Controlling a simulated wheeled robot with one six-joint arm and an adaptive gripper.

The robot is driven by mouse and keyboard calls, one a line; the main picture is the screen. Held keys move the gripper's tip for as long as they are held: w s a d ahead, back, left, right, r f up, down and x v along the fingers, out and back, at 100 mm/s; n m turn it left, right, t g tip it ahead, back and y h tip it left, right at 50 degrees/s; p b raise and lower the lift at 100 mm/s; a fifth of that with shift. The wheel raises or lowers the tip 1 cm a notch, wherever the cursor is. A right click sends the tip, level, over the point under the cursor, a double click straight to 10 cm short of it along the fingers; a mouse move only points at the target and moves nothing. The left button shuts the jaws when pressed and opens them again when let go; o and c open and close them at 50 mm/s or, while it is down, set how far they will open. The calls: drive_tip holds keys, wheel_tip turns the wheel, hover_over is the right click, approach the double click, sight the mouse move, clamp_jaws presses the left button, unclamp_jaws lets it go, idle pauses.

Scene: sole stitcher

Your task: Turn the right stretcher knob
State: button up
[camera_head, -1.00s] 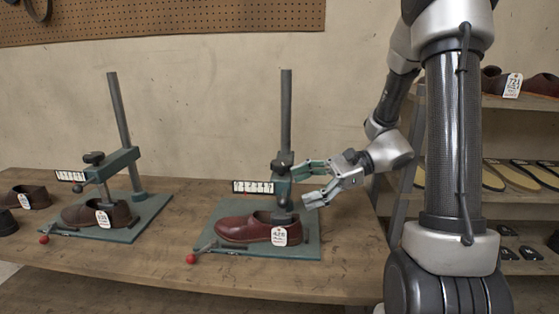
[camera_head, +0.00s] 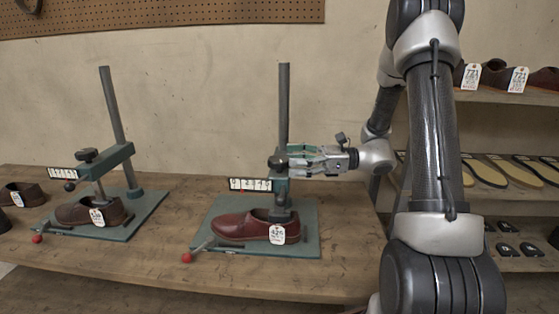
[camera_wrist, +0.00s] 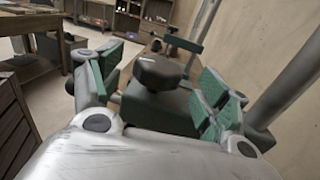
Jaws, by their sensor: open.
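The right stretcher is a green stand with a grey post (camera_head: 284,105); its dark knob (camera_head: 278,161) sits on top of the green arm, partly hidden by my gripper in the head view. The knob shows whole in the wrist view (camera_wrist: 158,70). My gripper (camera_head: 291,160) comes in level from the right at knob height. In the wrist view, its green-padded fingers (camera_wrist: 158,82) are open on either side of the knob, with a visible gap on each side. A red-brown shoe (camera_head: 240,225) with a white tag sits under this stretcher.
The left stretcher (camera_head: 118,155) holds a brown shoe (camera_head: 80,211). A counter plate (camera_head: 250,184) and a lever with a red ball (camera_head: 187,258) are on the right stretcher. The wooden bench (camera_head: 345,225) is bare at right. Shelves with soles stand behind my arm.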

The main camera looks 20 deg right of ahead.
sight(280, 158)
drive_tip(key=shift+x, duration=2.1)
drive_tip(key=c, duration=1.1)
